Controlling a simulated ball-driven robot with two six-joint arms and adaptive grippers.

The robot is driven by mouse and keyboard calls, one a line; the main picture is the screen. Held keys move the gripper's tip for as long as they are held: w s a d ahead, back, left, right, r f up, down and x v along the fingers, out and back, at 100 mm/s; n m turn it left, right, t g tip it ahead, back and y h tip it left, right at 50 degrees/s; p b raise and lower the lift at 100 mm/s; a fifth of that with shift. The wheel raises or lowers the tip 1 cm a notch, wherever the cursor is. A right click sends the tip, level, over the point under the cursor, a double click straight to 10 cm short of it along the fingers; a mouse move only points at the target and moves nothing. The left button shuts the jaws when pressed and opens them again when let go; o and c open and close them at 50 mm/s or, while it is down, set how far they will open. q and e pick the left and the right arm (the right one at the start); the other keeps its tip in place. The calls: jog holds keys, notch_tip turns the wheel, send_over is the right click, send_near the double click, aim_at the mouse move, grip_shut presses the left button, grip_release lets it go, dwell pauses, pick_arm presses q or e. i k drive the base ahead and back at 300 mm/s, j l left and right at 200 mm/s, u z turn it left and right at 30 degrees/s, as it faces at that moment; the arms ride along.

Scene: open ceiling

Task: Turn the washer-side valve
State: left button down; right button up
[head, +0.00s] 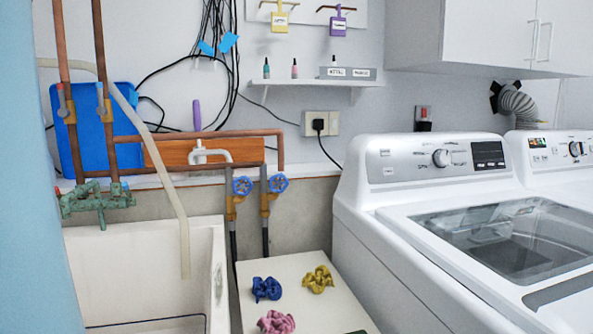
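Two valves with round blue handwheels sit side by side on brass bodies below the copper pipes, between the sink and the washer. The valve nearer the washer is the right one (278,183). The other blue valve (242,186) is just to its left. Dark hoses run down from both. The white washer (400,190) stands to the right, with its control panel and glass lid in view. Neither of my grippers is in the head view.
A white sink (215,265) is at the lower left, with a green faucet (97,200) above it. A low white surface (300,265) in front of the valves holds blue, yellow and pink crumpled items. A small shelf (315,83) hangs above.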

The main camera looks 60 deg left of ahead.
aim_at(279, 183)
jog(key=k+u, duration=0.15)
jog(key=u, duration=0.25)
jog(key=k+j+u, duration=0.15)
jog(key=u, duration=0.2)
jog(key=k+j+u, duration=0.15)
jog(key=u, duration=1.05)
